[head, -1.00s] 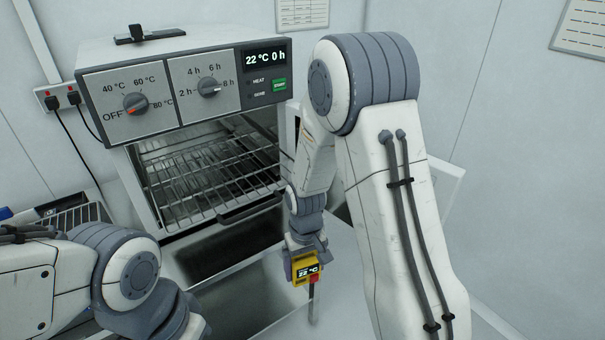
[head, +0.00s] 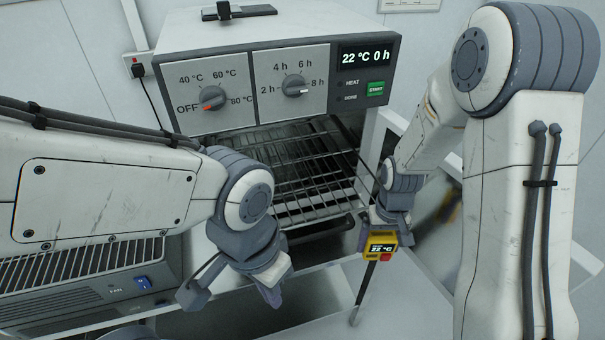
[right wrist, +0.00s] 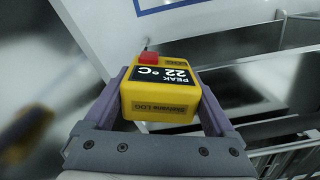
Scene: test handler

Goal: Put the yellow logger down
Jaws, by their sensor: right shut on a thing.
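The yellow logger (head: 382,246) has a dark display reading 22 °C and a red button, with a thin grey rod below it. My right gripper (head: 384,234) is shut on it, holding it in front of the oven's right side. In the right wrist view the logger (right wrist: 160,98) sits between the two purple fingers (right wrist: 160,108), display and red button showing. Whether the rod's lower end touches the pale surface below is unclear. My left gripper (head: 232,294) is at the lower middle, fingers apart, empty, left of the logger.
The oven (head: 270,75) stands open with wire racks (head: 300,175) inside; its dial points to OFF and its display reads 22 °C 0 h. A vented grey unit (head: 90,285) with a blue switch is at lower left. A pale surface (head: 325,325) lies in front.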

